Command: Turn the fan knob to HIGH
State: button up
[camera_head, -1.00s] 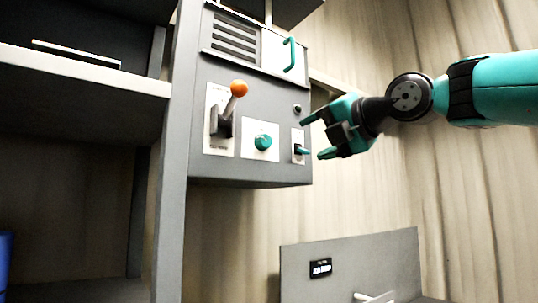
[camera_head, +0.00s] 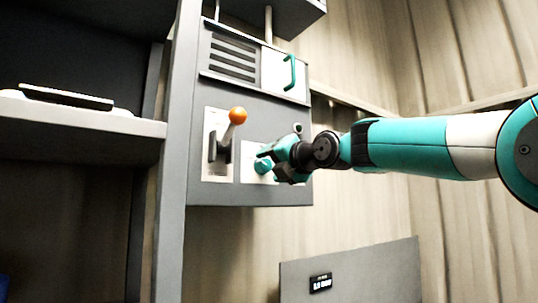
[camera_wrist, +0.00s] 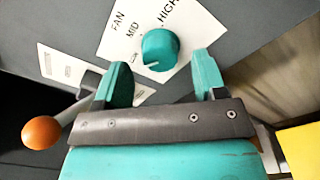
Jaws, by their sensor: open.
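The fan knob (camera_wrist: 160,49) is a teal round knob on a white label plate (camera_wrist: 190,20) marked FAN, MID and HIGH; its lowest marking is too small to read. A white pointer line shows on the knob's lower side, away from HIGH. In the head view the knob (camera_head: 263,166) is partly covered by my gripper (camera_head: 268,164). In the wrist view my gripper (camera_wrist: 163,78) is open, with one teal finger on each side below the knob. The knob lies just ahead of the gap; I cannot tell whether the fingers touch it.
A lever with an orange ball (camera_head: 237,115) stands left of the knob on the grey control box (camera_head: 265,105). A teal handle (camera_head: 290,72) is above. A grey panel with a display (camera_head: 320,283) stands below.

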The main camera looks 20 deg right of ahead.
jog(key=shift+x, duration=0.85)
jog(key=shift+c, duration=0.5)
jog(key=c, duration=0.8)
jog(key=shift+c, duration=0.2)
